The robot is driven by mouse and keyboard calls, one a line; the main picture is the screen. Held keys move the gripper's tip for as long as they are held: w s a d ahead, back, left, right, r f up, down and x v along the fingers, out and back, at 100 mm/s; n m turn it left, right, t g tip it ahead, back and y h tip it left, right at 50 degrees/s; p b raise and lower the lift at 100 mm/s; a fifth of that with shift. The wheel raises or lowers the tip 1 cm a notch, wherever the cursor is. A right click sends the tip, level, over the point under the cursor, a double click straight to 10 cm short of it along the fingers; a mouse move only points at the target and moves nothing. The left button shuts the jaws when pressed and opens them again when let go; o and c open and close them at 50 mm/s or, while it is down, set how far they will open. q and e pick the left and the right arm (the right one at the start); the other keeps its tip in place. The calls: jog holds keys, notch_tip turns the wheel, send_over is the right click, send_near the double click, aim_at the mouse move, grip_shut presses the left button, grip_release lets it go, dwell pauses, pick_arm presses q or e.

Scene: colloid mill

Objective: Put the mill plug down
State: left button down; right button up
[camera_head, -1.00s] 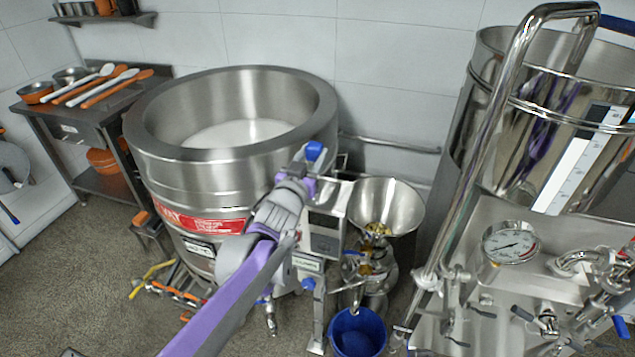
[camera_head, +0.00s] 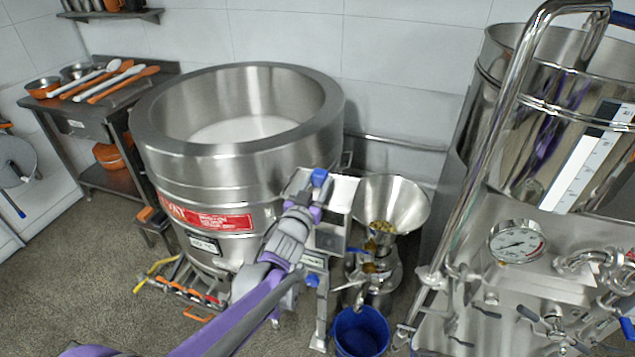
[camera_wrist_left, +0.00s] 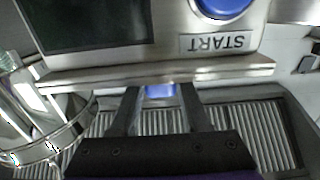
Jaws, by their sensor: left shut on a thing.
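My left gripper (camera_head: 312,193) is shut on the mill plug (camera_head: 319,177), of which a small blue part shows above the fingers. In the left wrist view the two dark fingers (camera_wrist_left: 160,97) have the blue plug (camera_wrist_left: 160,90) between their tips. The plug is close to the metal edge of the mill's control box (camera_wrist_left: 150,74); I cannot tell whether they touch. The colloid mill (camera_head: 374,268) has a steel hopper (camera_head: 408,205) with yellowish-brown pieces in it. My arm hides part of the mill. My right gripper is out of view.
A large steel vat (camera_head: 165,165) holding white liquid stands behind my arm. A blue bucket (camera_head: 360,335) is on the floor below the mill. A steel tank unit with a gauge (camera_head: 517,243) fills the right. A side table (camera_head: 50,103) with utensils stands at the left.

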pick_arm(q)
jog(key=shift+f+b, duration=0.4)
jog(key=shift+f, duration=0.2)
jog(key=shift+c, duration=1.9)
grip_release()
jog(key=shift+r, duration=0.1)
